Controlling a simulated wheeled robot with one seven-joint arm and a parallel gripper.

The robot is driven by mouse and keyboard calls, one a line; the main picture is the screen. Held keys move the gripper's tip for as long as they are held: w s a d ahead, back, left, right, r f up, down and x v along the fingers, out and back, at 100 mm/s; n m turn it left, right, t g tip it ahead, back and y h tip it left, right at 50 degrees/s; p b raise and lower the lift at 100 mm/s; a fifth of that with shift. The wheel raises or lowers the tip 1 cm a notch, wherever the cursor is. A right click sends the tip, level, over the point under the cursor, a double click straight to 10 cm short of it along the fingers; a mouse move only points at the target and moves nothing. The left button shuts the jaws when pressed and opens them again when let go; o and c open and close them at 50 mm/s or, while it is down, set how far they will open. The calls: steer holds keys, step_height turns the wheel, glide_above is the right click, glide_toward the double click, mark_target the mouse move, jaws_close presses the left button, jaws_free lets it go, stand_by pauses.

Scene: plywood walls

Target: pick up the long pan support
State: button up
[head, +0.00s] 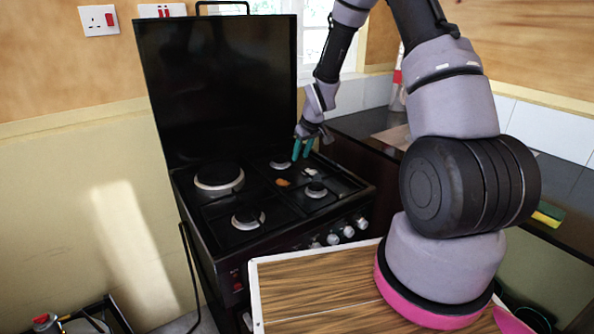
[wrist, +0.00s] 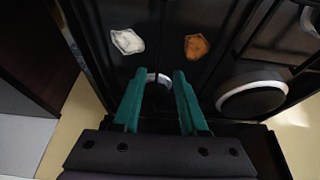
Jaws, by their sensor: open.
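The black stove (head: 235,258) has dark pan-support bars over its hob. In the head view they blend into the black top, so I cannot clearly make out the long pan support's outline. In the wrist view dark bars (wrist: 160,35) run away beyond my fingertips. My gripper (head: 302,152) has green fingers and points down over the back right of the hob. It also shows in the wrist view (wrist: 158,76), open, with a burner (wrist: 158,79) seen between the fingers. Nothing shows held. I cannot tell whether the fingers touch the bars.
An orange-brown scrap (head: 283,182) and a white scrap (head: 310,173) lie on the hob among several burners. The raised black lid (head: 215,85) stands behind. A dark counter (head: 375,125) is to the right, and a wooden-topped surface (head: 320,290) is in front.

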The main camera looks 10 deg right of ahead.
mark_target(297, 166)
steer(key=x, duration=0.7)
steer(key=shift+w+d+f, duration=0.1)
steer(key=shift+w+f, duration=0.15)
steer(key=shift+f, duration=0.05)
jaws_close()
steer(key=shift+r, duration=0.1)
stand_by(1.0)
